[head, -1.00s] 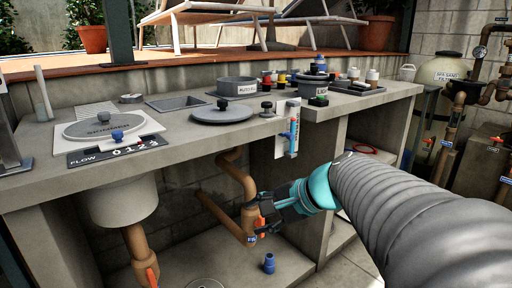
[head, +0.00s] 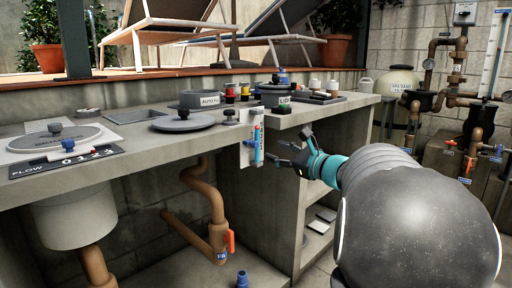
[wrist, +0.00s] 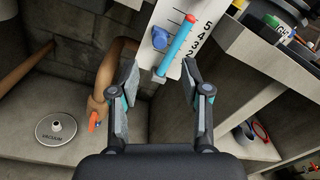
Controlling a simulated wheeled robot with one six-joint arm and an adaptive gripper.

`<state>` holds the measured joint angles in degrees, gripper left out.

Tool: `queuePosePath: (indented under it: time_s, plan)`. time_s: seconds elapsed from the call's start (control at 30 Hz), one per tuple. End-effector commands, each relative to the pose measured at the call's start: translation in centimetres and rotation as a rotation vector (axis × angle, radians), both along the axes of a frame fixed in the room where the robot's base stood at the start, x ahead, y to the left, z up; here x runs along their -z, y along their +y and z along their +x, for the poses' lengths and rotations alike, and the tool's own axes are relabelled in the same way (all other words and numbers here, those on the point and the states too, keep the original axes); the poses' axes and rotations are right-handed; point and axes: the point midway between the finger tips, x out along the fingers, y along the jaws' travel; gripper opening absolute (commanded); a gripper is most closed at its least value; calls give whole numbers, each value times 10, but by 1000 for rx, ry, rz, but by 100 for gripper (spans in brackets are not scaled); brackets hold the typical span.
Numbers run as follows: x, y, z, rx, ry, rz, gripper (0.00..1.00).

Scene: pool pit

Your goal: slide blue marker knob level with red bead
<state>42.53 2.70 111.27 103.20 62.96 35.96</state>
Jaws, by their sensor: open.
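The flow gauge is a white scale plate (wrist: 208,33) with numbers and a light-blue tube (wrist: 176,45), fixed to the counter's front edge. The tube also shows in the head view (head: 259,143). The red bead (wrist: 190,18) is at the tube's upper end, near the 5. The blue marker knob (wrist: 160,38) is beside the tube, left of it in the wrist view and lower along the scale than the bead. My gripper (wrist: 160,72) is open and empty, its fingers spread either side of the tube's lower end in that view. It shows right of the gauge in the head view (head: 291,148).
The counter (head: 140,165) runs above and behind the gauge. A brown pipe (head: 213,205) with an orange handle is below it. A shelf bay (head: 318,235) opens at lower right. Pots and bottles stand on the counter.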

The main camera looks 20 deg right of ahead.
Motion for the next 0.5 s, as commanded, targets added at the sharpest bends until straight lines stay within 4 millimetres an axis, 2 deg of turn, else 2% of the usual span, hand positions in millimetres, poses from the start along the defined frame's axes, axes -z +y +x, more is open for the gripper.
queuePosePath:
  time_s: [0.2, 0.5]
  plan:
    - [0, 14, 40, -3, 0, 0, 47]
    - [0, 24, 75, -1, 0, -1, 47]
